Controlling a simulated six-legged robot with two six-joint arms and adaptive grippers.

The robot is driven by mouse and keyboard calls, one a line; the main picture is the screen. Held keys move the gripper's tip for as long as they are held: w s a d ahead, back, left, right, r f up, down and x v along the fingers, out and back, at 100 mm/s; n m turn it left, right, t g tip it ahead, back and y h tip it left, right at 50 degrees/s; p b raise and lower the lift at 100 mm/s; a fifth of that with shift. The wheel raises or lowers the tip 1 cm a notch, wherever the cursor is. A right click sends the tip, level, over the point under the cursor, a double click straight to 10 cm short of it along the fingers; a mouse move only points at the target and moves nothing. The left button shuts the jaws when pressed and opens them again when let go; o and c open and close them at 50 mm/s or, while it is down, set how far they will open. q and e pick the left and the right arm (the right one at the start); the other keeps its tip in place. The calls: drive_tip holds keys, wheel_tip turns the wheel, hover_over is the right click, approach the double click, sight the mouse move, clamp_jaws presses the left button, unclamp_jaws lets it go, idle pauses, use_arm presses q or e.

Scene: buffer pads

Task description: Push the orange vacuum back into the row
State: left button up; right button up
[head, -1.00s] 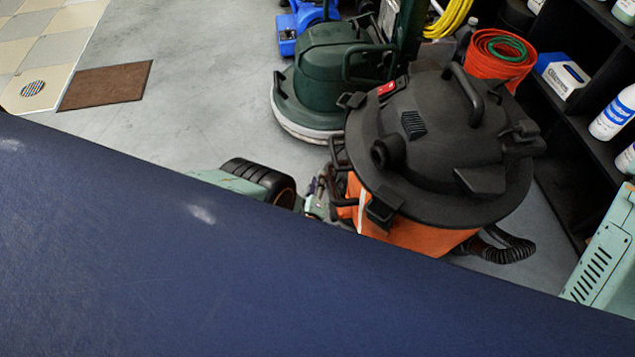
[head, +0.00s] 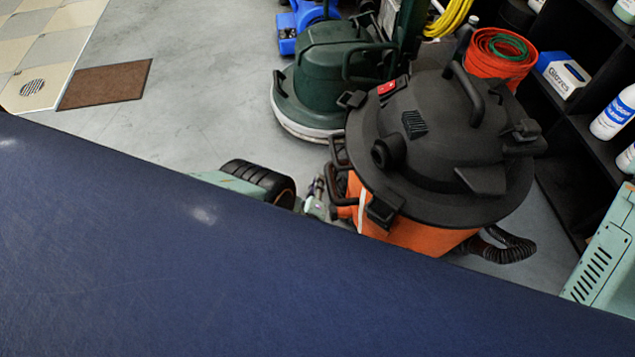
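The orange vacuum (head: 421,237) stands on the grey floor right of centre, with a broad black lid (head: 440,150) and a black hose at its lower right. Its lowest part is hidden behind a dark blue foreground surface; I cannot tell whether that surface is mine. My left gripper (head: 318,197) is low at the vacuum's left side, beside its black side handle (head: 341,185). Its fingers are small and partly hidden, so contact and opening are unclear. The green floor machine (head: 335,70) stands behind the vacuum to the left, close to its lid. My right gripper is out of view.
A blue machine (head: 288,44) stands farther back. Behind the vacuum are an orange-red bucket (head: 480,63) with a green coil and a yellow cable (head: 449,17). Black shelves (head: 575,135) with bottles and boxes line the right. Open floor and a brown mat (head: 105,85) lie left.

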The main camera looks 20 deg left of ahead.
use_arm(q)
drive_tip(key=o, duration=0.5)
drive_tip(key=shift+w+d+r, duration=0.1)
drive_tip(key=shift+d, duration=0.05)
